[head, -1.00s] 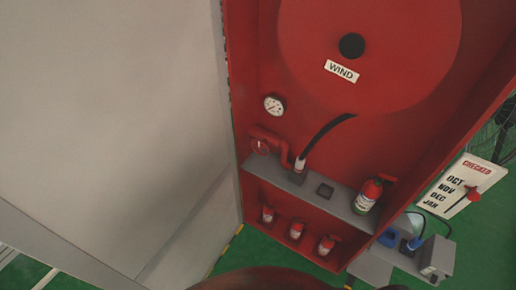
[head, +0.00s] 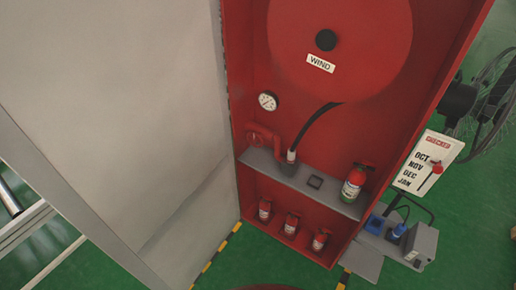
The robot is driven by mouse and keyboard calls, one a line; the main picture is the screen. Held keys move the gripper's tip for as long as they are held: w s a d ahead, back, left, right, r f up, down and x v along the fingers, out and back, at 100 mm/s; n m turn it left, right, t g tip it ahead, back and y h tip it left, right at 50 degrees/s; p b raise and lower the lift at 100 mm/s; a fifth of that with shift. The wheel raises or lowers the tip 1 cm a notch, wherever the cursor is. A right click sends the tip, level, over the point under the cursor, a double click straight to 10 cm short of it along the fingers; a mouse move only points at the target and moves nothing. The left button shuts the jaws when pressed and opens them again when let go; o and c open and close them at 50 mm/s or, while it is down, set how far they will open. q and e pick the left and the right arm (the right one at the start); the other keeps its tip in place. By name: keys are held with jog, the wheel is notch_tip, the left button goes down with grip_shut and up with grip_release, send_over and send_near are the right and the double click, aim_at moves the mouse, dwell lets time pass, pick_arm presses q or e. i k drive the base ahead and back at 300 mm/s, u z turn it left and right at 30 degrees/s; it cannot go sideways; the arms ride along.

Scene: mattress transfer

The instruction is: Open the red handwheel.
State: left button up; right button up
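A red cabinet (head: 365,128) stands open in the middle of the head view, with a large round red reel (head: 345,70) marked WIND in its upper part. The red handwheel (head: 255,136) sits on a red pipe at the cabinet's left inner side, just above the grey shelf and below a round white gauge (head: 268,101). Its face is seen at a slant, and I cannot tell how far it is turned. A black hose (head: 310,128) runs from near the pipe up to the reel. Neither of my grippers is in view.
A red extinguisher (head: 354,183) stands on the grey shelf (head: 325,192), and several smaller ones stand below. A large pale panel (head: 130,110) fills the left. A CHECKED board (head: 428,162), a grey box (head: 415,245) and a fan (head: 490,105) are at right. Green floor (head: 285,262) shows in front.

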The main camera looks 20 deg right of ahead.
aim_at(257, 138)
jog(key=u, duration=1.95)
jog(key=i, duration=1.2)
jog(key=z, duration=2.4)
